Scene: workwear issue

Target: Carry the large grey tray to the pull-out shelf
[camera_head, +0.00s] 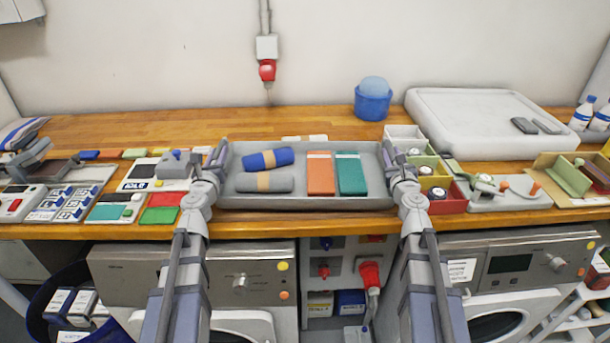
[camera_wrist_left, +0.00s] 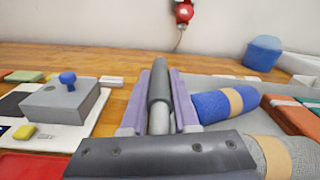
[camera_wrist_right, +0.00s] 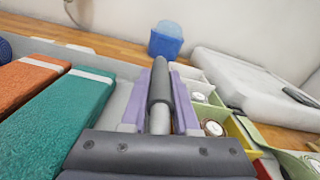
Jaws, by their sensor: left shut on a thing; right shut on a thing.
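The large grey tray (camera_head: 300,203) is at the front of the wooden counter, in the middle of the head view. It holds a blue roll (camera_head: 265,160), a grey roll (camera_head: 264,182), an orange folded item (camera_head: 320,174) and a teal folded item (camera_head: 350,175). My left gripper (camera_head: 217,160) is shut on the tray's left side, and the left wrist view shows its purple fingers (camera_wrist_left: 160,105) around a grey bar. My right gripper (camera_head: 390,160) is shut on the tray's right side, its fingers (camera_wrist_right: 160,100) likewise around a bar. I cannot make out the pull-out shelf.
Left of the tray are a scale-like grey box (camera_head: 176,166) and coloured cards. Close on the right are small bins (camera_head: 446,200) and a white slab (camera_head: 480,110). A blue tub (camera_head: 373,100) stands behind. Steel-fronted machines (camera_head: 190,270) stand below the counter.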

